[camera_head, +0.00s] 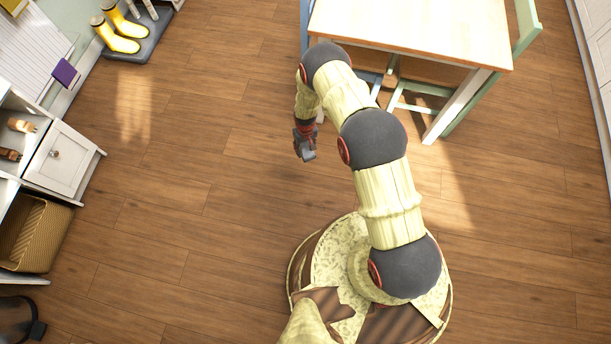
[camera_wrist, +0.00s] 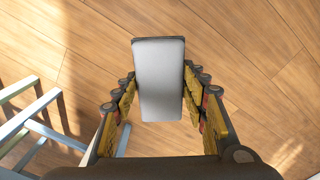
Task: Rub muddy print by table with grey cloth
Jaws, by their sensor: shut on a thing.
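My gripper (camera_head: 306,138) hangs at the end of my arm, left of the table (camera_head: 410,30), over the wooden floor. In the wrist view its two yellow and black fingers (camera_wrist: 162,100) stand either side of a flat grey rectangular piece, which I take for the grey cloth (camera_wrist: 160,80); the gripper is shut on it. The cloth also shows as a small grey patch below the gripper in the head view (camera_head: 308,154). It looks clear of the floor, though the height is hard to judge. I cannot make out a muddy print in either view.
A green chair (camera_head: 527,30) stands at the table's right, and blue chair legs (camera_wrist: 32,120) are close by in the wrist view. Yellow boots (camera_head: 118,42) stand on a dark tray at upper left. A white cabinet (camera_head: 65,160) and wicker basket (camera_head: 35,233) line the left. Floor between is clear.

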